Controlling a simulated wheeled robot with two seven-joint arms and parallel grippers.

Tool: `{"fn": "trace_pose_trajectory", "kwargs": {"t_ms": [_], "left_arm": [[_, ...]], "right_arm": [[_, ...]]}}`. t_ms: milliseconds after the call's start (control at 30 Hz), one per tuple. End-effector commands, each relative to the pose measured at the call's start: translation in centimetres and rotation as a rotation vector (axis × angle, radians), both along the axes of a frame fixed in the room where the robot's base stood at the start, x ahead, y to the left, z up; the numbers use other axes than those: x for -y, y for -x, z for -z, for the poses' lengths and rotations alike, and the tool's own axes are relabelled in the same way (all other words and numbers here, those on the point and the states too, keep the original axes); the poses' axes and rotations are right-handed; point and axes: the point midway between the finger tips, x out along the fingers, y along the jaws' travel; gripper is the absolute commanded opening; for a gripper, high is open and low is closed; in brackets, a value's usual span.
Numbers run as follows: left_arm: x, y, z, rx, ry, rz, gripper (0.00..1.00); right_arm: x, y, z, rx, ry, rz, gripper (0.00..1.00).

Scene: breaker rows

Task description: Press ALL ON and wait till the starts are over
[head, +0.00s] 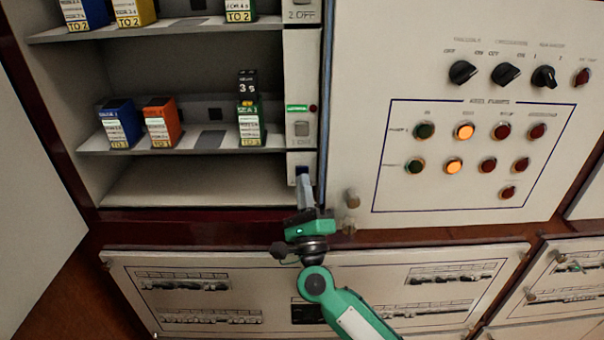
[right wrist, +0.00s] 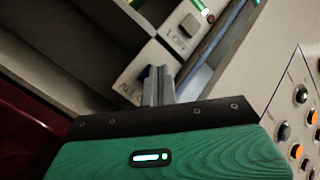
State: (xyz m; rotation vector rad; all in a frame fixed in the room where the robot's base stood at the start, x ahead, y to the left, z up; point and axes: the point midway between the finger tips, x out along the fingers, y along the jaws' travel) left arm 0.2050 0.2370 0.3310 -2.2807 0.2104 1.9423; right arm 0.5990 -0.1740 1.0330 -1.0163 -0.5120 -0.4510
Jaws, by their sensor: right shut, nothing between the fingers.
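My right gripper (head: 304,190) is shut and empty, its fingertips up against the narrow control strip at the right of the shelves. On the lower occupied shelf stand a blue breaker (head: 120,123), an orange breaker (head: 161,122) and a green breaker (head: 250,123). A dark block reading "3 s" (head: 247,84) shows above the green one. A green lamp (head: 297,108) glows on the strip. My left gripper is not in view.
A "1 OFF" button (right wrist: 188,25) sits above the fingers. More breakers stand on the upper shelf (head: 180,29). To the right, a panel (head: 400,50) carries black knobs and several lamps, two glowing orange. The bottom shelf (head: 190,183) is empty.

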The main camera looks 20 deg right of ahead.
Motion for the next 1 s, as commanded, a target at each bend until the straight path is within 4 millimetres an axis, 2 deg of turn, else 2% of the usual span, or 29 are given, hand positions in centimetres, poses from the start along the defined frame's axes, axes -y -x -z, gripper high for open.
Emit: {"fn": "trace_pose_trajectory", "kwargs": {"t_ms": [1000], "left_arm": [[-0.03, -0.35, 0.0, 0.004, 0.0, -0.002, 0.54]], "right_arm": [[0.02, -0.08, -0.01, 0.0, 0.0, 0.0, 0.0]]}}
